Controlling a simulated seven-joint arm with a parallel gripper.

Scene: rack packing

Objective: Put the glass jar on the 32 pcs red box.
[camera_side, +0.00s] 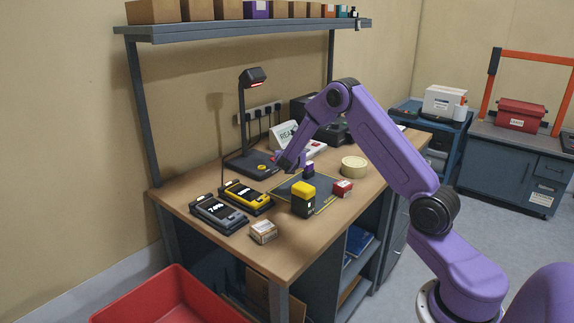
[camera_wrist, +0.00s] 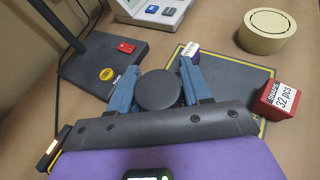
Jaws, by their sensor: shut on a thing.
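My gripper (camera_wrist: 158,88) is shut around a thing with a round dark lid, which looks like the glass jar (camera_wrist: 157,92). Its body is hidden below the lid. In the side view my gripper (camera_side: 287,161) is over the back part of the bench, and the jar cannot be made out there. The red box marked 32 pcs (camera_wrist: 272,102) is to the right of my gripper in the wrist view, apart from it. In the side view the red box (camera_side: 343,189) sits near the right edge of the dark mat, with its top clear.
The dark mat (camera_wrist: 232,75) has a yellow border. On or beside it stand a purple item with a white label (camera_wrist: 192,50), a tape roll (camera_wrist: 267,30) and a yellow-topped device (camera_side: 302,200). A lamp base (camera_wrist: 100,60) lies to the left.

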